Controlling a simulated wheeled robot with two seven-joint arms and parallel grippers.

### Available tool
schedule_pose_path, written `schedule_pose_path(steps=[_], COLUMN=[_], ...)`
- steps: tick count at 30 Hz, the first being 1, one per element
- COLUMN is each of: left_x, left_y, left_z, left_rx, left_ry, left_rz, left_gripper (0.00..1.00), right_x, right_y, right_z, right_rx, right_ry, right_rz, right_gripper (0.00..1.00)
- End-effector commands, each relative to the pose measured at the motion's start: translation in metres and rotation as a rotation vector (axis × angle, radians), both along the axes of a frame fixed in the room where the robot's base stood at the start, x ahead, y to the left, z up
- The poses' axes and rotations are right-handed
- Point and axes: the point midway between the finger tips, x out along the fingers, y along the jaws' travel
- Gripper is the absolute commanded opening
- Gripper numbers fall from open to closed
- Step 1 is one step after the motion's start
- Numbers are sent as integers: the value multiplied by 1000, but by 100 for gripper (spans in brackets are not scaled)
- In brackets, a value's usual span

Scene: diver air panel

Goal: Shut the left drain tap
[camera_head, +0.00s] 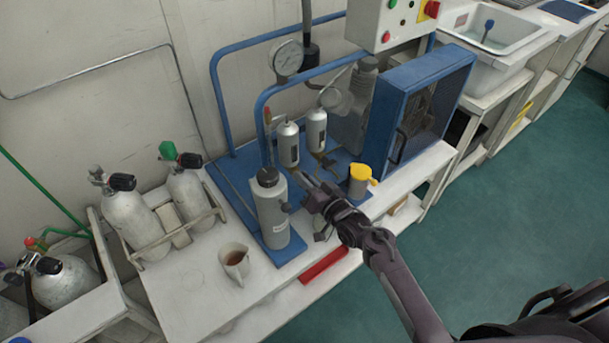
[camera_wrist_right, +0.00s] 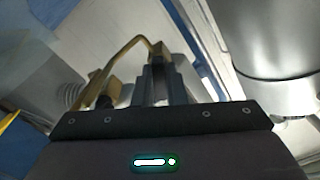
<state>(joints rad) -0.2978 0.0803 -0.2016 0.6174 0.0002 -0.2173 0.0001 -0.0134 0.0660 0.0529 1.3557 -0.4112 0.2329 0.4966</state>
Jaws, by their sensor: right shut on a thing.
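Two small silver filter canisters hang side by side on the blue-framed compressor, the left one (camera_head: 288,146) and the right one (camera_head: 317,131). My right gripper (camera_head: 303,180) is just below and in front of the left canister, its fingers closed together. In the right wrist view the gripper (camera_wrist_right: 158,75) is shut at the end of a bent brass-coloured pipe (camera_wrist_right: 122,52). The left drain tap is mostly hidden between and behind the fingers, so its handle angle cannot be told. My left gripper is not in view.
A grey cylinder (camera_head: 271,215) stands close left of my gripper. A yellow-lidded cup (camera_head: 359,181) stands to its right, beside the blue mesh guard (camera_head: 418,105). A jug (camera_head: 235,263) and a red tray (camera_head: 324,267) are nearer the bench front. Air tanks (camera_head: 135,220) stand left.

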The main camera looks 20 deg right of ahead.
Motion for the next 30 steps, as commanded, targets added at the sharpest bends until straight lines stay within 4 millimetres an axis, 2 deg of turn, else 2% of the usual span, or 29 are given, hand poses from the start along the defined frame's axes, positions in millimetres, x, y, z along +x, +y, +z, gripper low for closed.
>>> schedule_pose_path(steps=[1,12,30], left_x=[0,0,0], left_y=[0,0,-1], left_z=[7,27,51], left_rx=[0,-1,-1], left_ry=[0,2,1], left_rz=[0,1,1], left_gripper=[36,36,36], right_x=[0,1,1], right_y=[-1,-1,-2], right_z=[3,2,-1], right_rx=[44,376,853], right_ry=[17,137,310], right_rz=[-2,-2,-2], right_gripper=[0,0,0])
